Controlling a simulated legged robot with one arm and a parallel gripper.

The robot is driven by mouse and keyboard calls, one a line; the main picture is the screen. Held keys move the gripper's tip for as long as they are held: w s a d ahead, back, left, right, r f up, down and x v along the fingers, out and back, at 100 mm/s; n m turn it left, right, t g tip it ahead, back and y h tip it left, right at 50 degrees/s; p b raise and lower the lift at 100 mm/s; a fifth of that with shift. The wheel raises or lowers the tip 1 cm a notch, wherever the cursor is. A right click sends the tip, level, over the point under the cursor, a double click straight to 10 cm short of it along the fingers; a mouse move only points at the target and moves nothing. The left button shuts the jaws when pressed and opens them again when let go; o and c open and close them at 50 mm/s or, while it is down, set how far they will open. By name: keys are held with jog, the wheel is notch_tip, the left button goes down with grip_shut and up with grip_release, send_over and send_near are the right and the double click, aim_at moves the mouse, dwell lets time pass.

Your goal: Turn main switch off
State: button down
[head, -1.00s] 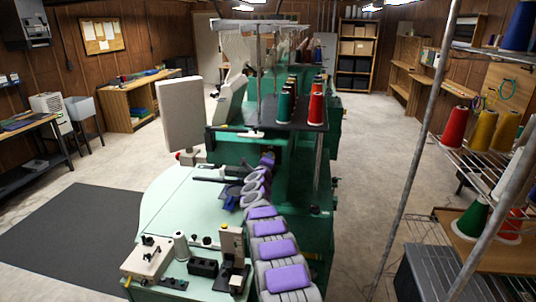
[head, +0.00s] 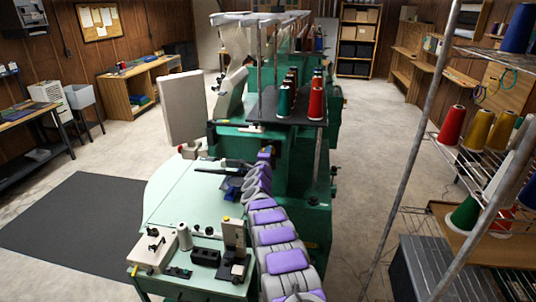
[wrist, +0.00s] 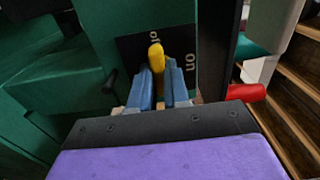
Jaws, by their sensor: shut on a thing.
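In the wrist view, a yellow switch lever (wrist: 156,55) stands out from a black plate (wrist: 132,46) on a green machine face. White lettering reads "on" at the plate's right and seems to read "of" or "off" near the lever's tip. My gripper (wrist: 158,70) has two blue fingers, shut on the yellow lever, one on each side. The lever's tip shows above the fingers, near the upper lettering; its base is hidden. In the head view, my purple and grey arm reaches along the green machine (head: 285,175); the switch cannot be made out there.
A pale green table (head: 185,200) with small devices lies left of my arm. Thread cones (head: 317,100) stand on the machine's shelf. A wire rack (head: 470,165) with cones stands at the right. A red cylinder (wrist: 246,92) is right of my gripper. Floor is open between machine and rack.

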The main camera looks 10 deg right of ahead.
jog(key=shift+f, duration=0.15)
jog(key=c, duration=1.1)
grip_release()
jog(key=shift+r, duration=0.25)
jog(key=shift+r, duration=0.1)
jog(key=b+v, duration=0.2)
jog(key=v, duration=1.5)
jog(key=shift+a+f, duration=0.15)
jog(key=shift+f, duration=0.15)
jog(key=shift+s, duration=0.1)
